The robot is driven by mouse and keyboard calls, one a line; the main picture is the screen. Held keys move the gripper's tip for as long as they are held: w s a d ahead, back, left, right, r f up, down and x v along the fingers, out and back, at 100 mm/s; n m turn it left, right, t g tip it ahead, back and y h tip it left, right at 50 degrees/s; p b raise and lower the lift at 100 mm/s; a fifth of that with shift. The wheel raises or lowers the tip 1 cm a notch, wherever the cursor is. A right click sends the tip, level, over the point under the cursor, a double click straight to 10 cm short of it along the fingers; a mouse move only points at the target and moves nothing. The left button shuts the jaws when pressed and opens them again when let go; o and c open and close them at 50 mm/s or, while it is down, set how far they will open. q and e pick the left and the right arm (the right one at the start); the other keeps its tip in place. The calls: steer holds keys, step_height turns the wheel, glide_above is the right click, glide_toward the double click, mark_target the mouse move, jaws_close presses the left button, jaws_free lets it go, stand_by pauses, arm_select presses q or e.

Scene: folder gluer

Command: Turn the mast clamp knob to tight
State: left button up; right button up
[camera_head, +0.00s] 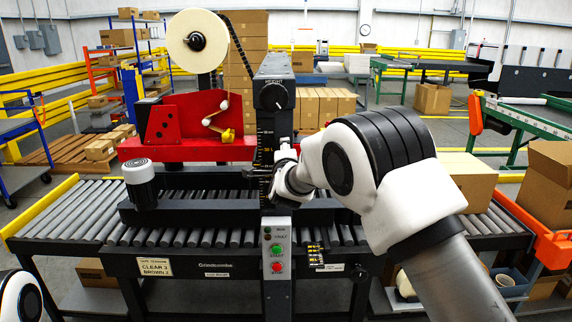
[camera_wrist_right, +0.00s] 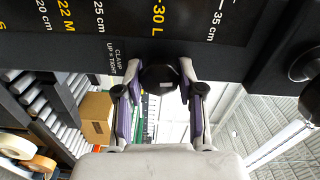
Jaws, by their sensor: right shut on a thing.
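The mast (camera_head: 274,125) is a dark upright post with a printed scale, standing in the middle of the head view. My right gripper (camera_head: 272,172) is at its front face, partly hidden by my own wrist. In the right wrist view, my right gripper (camera_wrist_right: 160,68) has its two fingers on opposite sides of the round black mast clamp knob (camera_wrist_right: 158,82) and is shut on it. A small pale mark shows on the knob. The label beside it (camera_wrist_right: 113,58) reads "CLAMP UP = TIGHT". My left gripper is out of view; only part of my left arm shows at lower left.
A dial marked "HEIGHT" (camera_head: 274,96) is higher on the mast. A red tape head (camera_head: 185,130) with a tape roll (camera_head: 196,40) is to its left. Below are the roller conveyor (camera_head: 80,215) and a panel with green and red buttons (camera_head: 277,258). My right arm covers the conveyor's right part.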

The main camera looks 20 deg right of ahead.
steer(key=shift+m+b, duration=0.8)
steer(key=o, duration=1.1)
steer(key=shift+o, duration=0.2)
steer(key=v, duration=1.2)
